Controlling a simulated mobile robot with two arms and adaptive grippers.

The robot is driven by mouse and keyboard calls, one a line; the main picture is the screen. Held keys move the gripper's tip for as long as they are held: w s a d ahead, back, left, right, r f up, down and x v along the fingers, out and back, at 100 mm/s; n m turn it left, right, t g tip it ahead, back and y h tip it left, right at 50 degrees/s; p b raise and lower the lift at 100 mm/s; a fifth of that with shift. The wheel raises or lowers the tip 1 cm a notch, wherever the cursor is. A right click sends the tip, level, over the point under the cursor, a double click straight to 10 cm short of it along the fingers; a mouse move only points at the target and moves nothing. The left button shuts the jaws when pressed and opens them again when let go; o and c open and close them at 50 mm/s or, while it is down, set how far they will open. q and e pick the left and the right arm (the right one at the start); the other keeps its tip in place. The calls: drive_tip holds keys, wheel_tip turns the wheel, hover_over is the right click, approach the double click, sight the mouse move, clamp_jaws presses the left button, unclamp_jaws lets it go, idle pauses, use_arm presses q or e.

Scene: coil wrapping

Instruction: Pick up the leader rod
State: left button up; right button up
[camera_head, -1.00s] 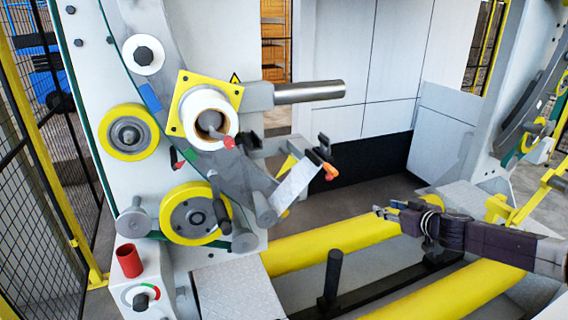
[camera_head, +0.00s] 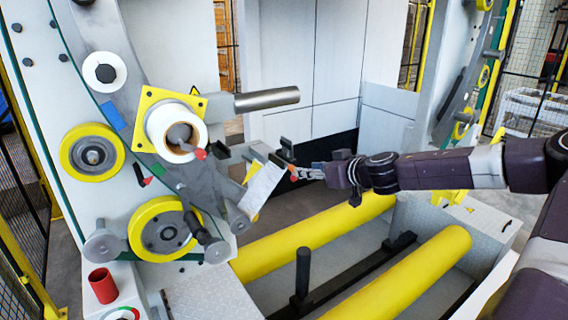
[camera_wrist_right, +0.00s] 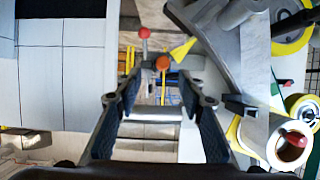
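A small orange-tipped part (camera_head: 293,171), which looks like the end of the leader rod, sits at the bracket beside the wrapping ring in the head view. Its round orange end also shows in the right wrist view (camera_wrist_right: 162,62). My right gripper (camera_head: 310,172) is at this orange end, coming from the right. In the right wrist view the gripper (camera_wrist_right: 160,88) is open, with its fingers apart and the orange end between and just beyond the tips. I cannot tell whether they touch. The rest of the rod is hidden. My left gripper is not in view.
The grey ring carries a white film roll (camera_head: 172,133) and yellow wheels (camera_head: 92,153). A grey horizontal bar (camera_head: 268,99) juts out above the gripper. A red-knobbed lever (camera_wrist_right: 144,33) stands near the orange end. Yellow rollers (camera_head: 430,272) lie below.

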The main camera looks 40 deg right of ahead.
sight(285, 163)
drive_tip(key=shift+w+a+f, duration=0.1)
drive_tip(key=shift+w, duration=0.2)
drive_tip(key=shift+w, duration=0.1)
drive_tip(key=shift+b+x, duration=0.3)
drive_tip(key=shift+x, duration=2.2)
drive_tip(key=shift+c, duration=0.6)
clamp_jaws()
